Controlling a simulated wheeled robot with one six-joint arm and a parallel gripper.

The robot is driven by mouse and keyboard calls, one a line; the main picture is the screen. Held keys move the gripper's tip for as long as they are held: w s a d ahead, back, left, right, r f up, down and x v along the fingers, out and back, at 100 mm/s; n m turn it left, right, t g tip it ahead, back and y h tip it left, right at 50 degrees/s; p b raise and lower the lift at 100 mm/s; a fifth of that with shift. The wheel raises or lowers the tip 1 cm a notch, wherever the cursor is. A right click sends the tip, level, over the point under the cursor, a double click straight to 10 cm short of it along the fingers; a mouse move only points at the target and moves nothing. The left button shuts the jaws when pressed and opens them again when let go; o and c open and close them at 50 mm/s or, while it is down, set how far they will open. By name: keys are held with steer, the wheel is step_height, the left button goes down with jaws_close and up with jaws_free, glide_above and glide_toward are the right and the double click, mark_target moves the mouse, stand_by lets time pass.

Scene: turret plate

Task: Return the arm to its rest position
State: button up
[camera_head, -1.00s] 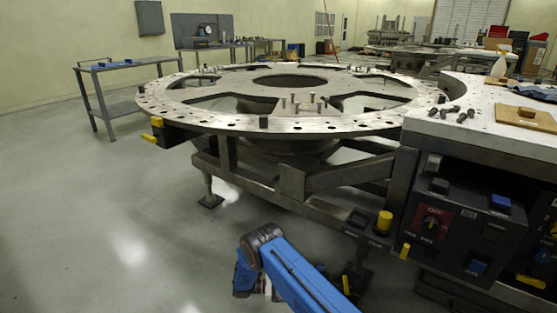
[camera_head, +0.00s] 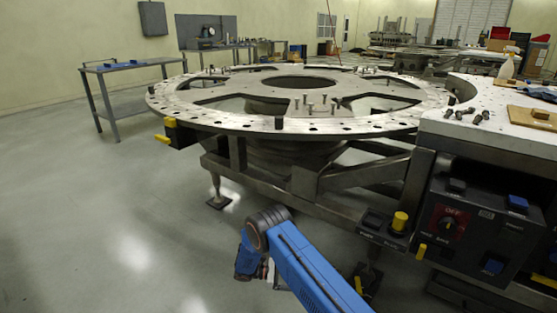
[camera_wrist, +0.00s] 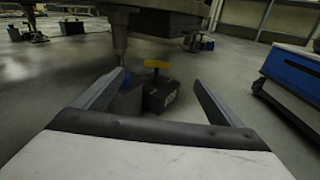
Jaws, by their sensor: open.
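My blue arm (camera_head: 310,275) shows at the bottom centre of the head view, folded low in front of the turret plate stand. My gripper shows in the wrist view (camera_wrist: 160,100), with two grey fingers spread apart and nothing between them. It points low across the floor, under the stand. In the head view my gripper is mostly hidden behind the arm. The large round turret plate (camera_head: 215,112) lies level on its metal stand, with several bolts standing on it.
A control box (camera_head: 468,232) with knobs and a white-topped bench (camera_head: 490,125) stand close on the right. In the wrist view, a dark box with a yellow handle (camera_wrist: 157,65) stands near a stand leg (camera_wrist: 120,40). The floor (camera_head: 90,220) at left is clear.

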steer(key=s+d+r+m+g+y, duration=0.1)
steer(key=d+r+m+y, duration=0.15)
steer(key=r, duration=0.85)
steer(key=s+d+r+m+g+y, duration=0.15)
steer(key=d+r, duration=0.25)
steer(key=r, duration=0.6)
steer(key=s+d+r+m+y, duration=0.2)
steer(key=d+r+m+y, duration=0.15)
steer(key=r, duration=0.75)
steer(key=s+d+r+m+t+y, duration=0.1)
steer(key=s+d+r+y, duration=0.15)
steer(key=s+r, duration=0.4)
steer(key=s+d+r+m+y, duration=0.2)
steer(key=s+d+r, duration=0.25)
steer(key=r, duration=0.35)
steer(key=s+d+r+m+t+y, duration=0.1)
steer(key=s+r+m+t+y, duration=0.1)
steer(key=s, duration=1.2)
steer(key=s+d+r+m+t+y, duration=0.1)
steer(key=s+r+m+t+y, duration=0.2)
steer(key=s, duration=1.1)
steer(key=shift+d+r+m+t, duration=0.25)
steer(key=shift+r+m+t, duration=0.4)
steer(key=shift+r+t, duration=0.4)
